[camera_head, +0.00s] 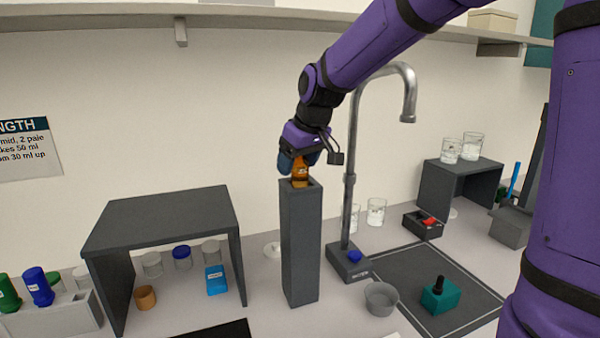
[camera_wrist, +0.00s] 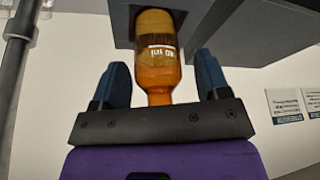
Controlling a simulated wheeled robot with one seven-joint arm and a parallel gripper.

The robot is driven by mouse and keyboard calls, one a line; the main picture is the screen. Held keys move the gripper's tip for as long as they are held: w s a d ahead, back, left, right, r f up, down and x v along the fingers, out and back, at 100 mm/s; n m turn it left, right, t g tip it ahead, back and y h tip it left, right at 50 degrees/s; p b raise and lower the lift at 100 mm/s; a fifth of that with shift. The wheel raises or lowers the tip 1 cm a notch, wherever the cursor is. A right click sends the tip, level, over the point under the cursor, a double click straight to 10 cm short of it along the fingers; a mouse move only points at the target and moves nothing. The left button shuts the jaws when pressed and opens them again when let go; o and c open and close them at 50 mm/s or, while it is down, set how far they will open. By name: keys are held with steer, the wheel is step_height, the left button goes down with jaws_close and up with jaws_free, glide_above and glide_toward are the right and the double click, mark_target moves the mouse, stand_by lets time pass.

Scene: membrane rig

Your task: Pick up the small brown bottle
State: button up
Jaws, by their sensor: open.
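The small brown bottle (camera_head: 300,172) stands on top of the tall dark grey pillar (camera_head: 301,245), in the middle of the head view. Its amber body, with a white label, also shows in the wrist view (camera_wrist: 158,62). My gripper (camera_head: 299,162) is at the bottle from above and behind. In the wrist view my gripper (camera_wrist: 162,85) is open, with one blue finger on each side of the bottle's neck end. Gaps show between each finger and the glass. The bottle's far end meets the dark pillar top.
A curved metal tap-like stand (camera_head: 350,180) rises just right of the pillar. A dark grey shelf stand (camera_head: 165,225) is at the left, with jars and a blue box (camera_head: 215,279) under it. A grey bowl (camera_head: 381,299) and teal block (camera_head: 440,296) are at the front right. A wall shelf (camera_head: 250,20) runs above.

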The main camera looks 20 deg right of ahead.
steer(key=shift+c, duration=0.5)
steer(key=c, duration=0.9)
steer(key=shift+c, duration=0.2)
steer(key=shift+r, duration=0.15)
